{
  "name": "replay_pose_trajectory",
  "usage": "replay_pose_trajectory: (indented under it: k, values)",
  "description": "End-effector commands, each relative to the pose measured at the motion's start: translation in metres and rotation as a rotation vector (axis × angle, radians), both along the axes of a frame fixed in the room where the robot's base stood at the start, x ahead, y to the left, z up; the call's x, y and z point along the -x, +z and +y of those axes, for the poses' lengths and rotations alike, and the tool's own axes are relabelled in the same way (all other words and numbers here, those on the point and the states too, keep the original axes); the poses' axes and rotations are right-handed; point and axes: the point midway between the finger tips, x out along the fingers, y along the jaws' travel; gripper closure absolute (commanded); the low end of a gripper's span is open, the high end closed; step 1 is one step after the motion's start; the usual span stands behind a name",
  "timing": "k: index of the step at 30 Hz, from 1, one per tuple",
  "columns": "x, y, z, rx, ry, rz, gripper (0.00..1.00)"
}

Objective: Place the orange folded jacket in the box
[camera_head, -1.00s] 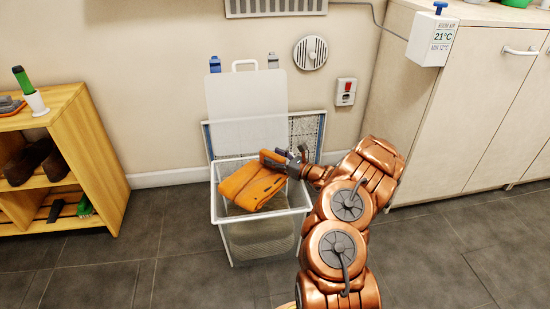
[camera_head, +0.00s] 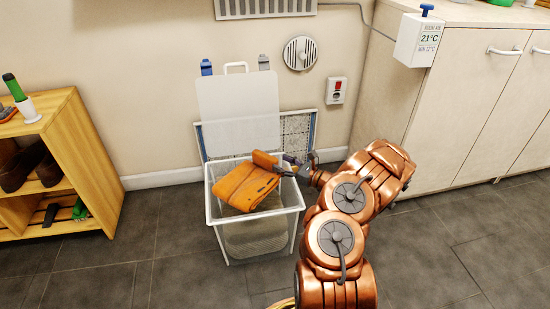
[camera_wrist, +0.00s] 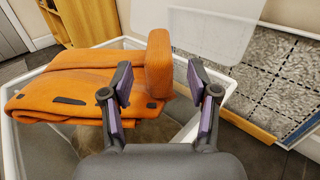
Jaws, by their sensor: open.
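The orange folded jacket (camera_head: 245,187) is at the mouth of the white-rimmed, see-through box (camera_head: 216,216), tilted, with its upper part above the rim. In the wrist view the jacket (camera_wrist: 75,90) spreads to the left, and a thick upright orange part stands just beyond and between my fingertips. My gripper (camera_head: 289,165) is at the jacket's upper right end, over the box's back right. In the wrist view my gripper (camera_wrist: 160,80) is open, its two dark pads apart. Whether a pad touches the jacket is hard to tell. The jacket's underside is hidden.
A clear lid panel (camera_head: 238,112) stands upright behind the box, against the wall. A wooden shelf (camera_head: 92,165) with shoes and tools is at the left. Pale cabinets (camera_head: 475,110) are at the right. The dark tiled floor around the box is clear.

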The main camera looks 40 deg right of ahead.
Motion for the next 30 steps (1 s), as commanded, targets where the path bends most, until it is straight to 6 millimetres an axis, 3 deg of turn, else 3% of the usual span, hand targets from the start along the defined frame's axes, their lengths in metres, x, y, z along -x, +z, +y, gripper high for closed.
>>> replay_pose_trajectory:
  k: [8, 11, 13, 17, 21, 26, 30]
  values:
    - [0.01, 0.0, -0.003, 0.001, 0.003, 0.0, 0.4]
    - [0.005, 0.009, 0.009, 0.011, 0.034, -0.011, 0.4]
    - [-0.001, 0.022, 0.029, 0.028, 0.084, -0.025, 0.4]
    - [-0.011, 0.059, 0.09, 0.086, 0.24, -0.067, 0.4]
    - [-0.009, 0.101, 0.168, 0.174, 0.44, -0.12, 0.4]
    - [0.013, 0.138, 0.247, 0.285, 0.659, -0.177, 0.4]
    - [0.046, 0.162, 0.307, 0.39, 0.849, -0.225, 0.4]
